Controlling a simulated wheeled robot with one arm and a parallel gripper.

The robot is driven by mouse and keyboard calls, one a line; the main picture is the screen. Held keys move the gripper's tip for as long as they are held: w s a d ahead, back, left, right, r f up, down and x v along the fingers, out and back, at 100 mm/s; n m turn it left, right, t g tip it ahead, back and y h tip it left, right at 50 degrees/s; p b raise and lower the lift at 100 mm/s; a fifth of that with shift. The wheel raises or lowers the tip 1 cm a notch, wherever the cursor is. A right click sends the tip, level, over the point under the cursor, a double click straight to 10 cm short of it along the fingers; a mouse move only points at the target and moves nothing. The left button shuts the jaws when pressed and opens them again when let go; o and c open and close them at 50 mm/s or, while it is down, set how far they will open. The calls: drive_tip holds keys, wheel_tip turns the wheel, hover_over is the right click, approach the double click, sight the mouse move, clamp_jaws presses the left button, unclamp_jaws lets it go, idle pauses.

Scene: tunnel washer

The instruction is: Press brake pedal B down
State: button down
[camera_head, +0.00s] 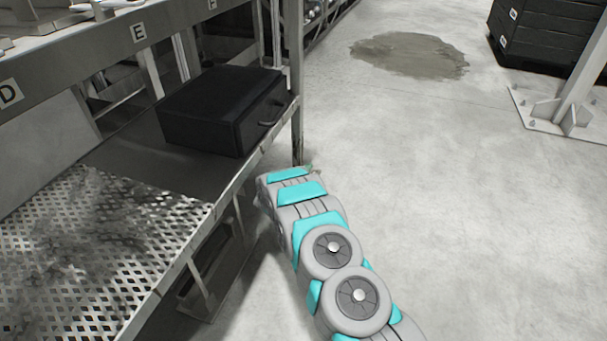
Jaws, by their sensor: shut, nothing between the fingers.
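I cannot make out brake pedal B; no label B shows in the head view. Under the shelf, low on the left, some dark metal parts (196,300) show in shadow, and I cannot tell whether any of them is a pedal. My grey and turquoise arm reaches from the bottom right up to the front leg of the shelf. Its far end is beside that leg, low down. My gripper is hidden beyond the end of the arm, so its fingers do not show.
A steel frame carries labels D (8,93), E (138,32) and F. A black case (222,109) sits on its shelf, with perforated plate (95,250) nearer. A puddle (409,54), black crates (548,35) and a post base (565,115) stand beyond clear floor on the right.

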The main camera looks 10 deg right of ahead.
drive_tip(key=w+d+f, duration=0.2)
drive_tip(key=f, duration=0.1)
drive_tip(key=shift+w+b, duration=0.2)
drive_tip(key=shift+b, duration=0.15)
drive_tip(key=shift+s+d+f, duration=0.1)
drive_tip(key=shift+d+f, duration=0.05)
drive_tip(key=shift+f, duration=0.6)
drive_tip(key=shift+s+d+f+m, duration=0.15)
drive_tip(key=shift+d+f+m, duration=0.1)
drive_tip(key=shift+f+m, duration=0.35)
drive_tip(key=m, duration=0.1)
drive_tip(key=f+m+y, duration=0.1)
drive_tip(key=shift+s+d+f+m+t+y, duration=0.15)
drive_tip(key=shift+d+f+m+t+y, duration=0.15)
drive_tip(key=shift+m+t, duration=0.1)
drive_tip(key=shift+f, duration=0.1)
idle(0.5)
